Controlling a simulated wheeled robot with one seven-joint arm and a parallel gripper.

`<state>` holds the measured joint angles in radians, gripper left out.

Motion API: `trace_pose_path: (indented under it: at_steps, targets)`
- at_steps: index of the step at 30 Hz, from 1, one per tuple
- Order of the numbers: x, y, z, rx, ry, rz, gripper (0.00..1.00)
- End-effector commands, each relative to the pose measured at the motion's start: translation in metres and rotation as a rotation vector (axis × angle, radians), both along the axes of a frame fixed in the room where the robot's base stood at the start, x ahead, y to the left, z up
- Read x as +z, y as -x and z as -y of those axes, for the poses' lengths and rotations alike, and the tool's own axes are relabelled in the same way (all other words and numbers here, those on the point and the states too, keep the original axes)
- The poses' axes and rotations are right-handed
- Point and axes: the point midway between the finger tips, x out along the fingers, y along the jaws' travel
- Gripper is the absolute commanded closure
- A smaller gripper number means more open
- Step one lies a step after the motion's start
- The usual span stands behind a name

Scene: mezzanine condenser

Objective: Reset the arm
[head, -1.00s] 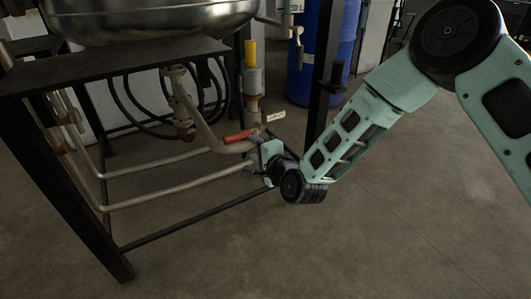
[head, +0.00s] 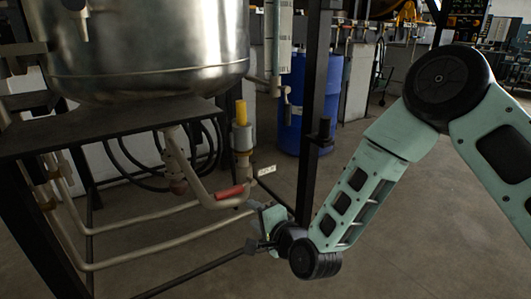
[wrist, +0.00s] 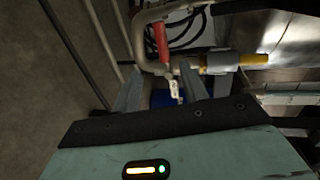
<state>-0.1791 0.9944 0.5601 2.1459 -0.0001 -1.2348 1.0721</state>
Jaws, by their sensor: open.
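My arm reaches in from the right in the head view, bent at the elbow, with my gripper (head: 262,246) low beside the tank frame's pipework. In the wrist view my gripper (wrist: 165,95) shows two grey fingers spread apart with nothing held between them. In the head view the red handle (head: 230,192) lies on the bent pipe, just above and left of my gripper. Whether my gripper touches the pipe cannot be told.
A steel tank (head: 150,50) stands on a dark metal frame (head: 110,125). A yellow-topped fitting (head: 241,125) rises from the pipe. A dark post (head: 312,120) and a blue drum (head: 295,105) stand behind my gripper. Open floor (head: 400,245) lies to the right.

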Motion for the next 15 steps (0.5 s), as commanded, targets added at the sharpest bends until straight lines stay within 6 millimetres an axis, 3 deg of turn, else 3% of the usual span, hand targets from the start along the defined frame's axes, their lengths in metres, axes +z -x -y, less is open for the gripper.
trace_pose_path:
  at_steps: [5, 8, 15]
  targets:
    - [0.021, 0.031, -0.009, 0.191, 0.270, -0.001, 0.56]
    - [0.031, 0.060, -0.004, 0.337, 0.476, -0.005, 0.56]
    - [0.055, 0.142, 0.041, 0.686, 0.924, -0.031, 0.56]
